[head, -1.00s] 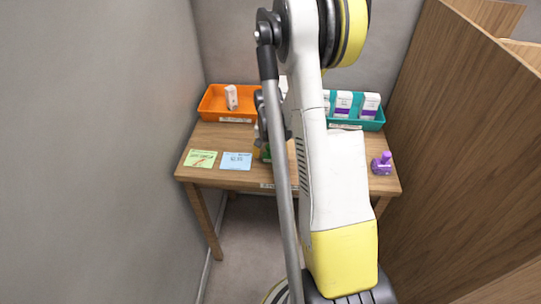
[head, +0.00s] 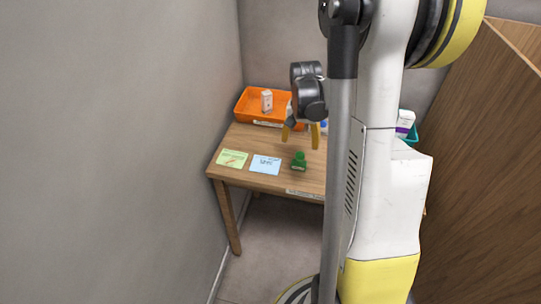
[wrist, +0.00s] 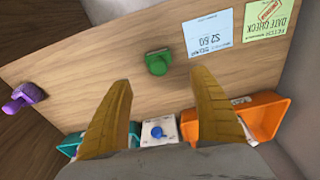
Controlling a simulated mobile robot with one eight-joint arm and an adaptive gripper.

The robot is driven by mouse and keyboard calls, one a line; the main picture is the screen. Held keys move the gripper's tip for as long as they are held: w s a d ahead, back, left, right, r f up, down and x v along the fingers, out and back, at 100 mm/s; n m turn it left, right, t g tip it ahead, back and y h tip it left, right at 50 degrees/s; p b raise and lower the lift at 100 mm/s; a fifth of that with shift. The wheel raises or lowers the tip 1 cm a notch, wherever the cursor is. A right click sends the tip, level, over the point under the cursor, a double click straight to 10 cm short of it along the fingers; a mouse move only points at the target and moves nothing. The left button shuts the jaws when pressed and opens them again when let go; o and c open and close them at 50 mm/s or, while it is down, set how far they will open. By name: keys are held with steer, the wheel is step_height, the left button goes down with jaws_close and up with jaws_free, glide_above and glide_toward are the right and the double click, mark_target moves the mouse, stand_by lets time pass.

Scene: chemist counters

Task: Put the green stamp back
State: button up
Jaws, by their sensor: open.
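The green stamp (head: 300,162) stands on the wooden table near its front edge, just right of the blue card (head: 265,165). In the wrist view the green stamp (wrist: 157,62) is beyond the fingertips, roughly centred between them. My gripper (head: 300,134) is open and empty, above the table and behind the stamp in the head view. Its two yellow fingers (wrist: 160,88) are spread wide in the wrist view and do not touch the stamp. A white square piece with a blue knob (wrist: 158,131) shows between the fingers, partly hidden below.
A green card (head: 232,158) lies left of the blue one. An orange tray (head: 250,104) holding a small box stands at the back left. A teal tray (head: 412,135) is mostly behind my arm. A purple stamp (wrist: 24,97) stands at the table's other end, near a wooden partition.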

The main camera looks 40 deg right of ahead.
steer(key=s+a+r+n+t, duration=0.3)
steer(key=a+r+n, duration=0.2)
steer(key=a+r, duration=0.9)
steer(key=s+a+n+t, duration=0.1)
steer(key=s+a+n, duration=0.2)
steer(key=a, duration=0.4)
steer(key=s+a+r+n+t+y, duration=0.1)
steer(key=s+a+n+t, duration=0.1)
steer(key=s+a, duration=0.3)
steer(key=shift+a+n, duration=0.5)
steer(key=shift+a, duration=0.6)
steer(key=shift+s, duration=0.1)
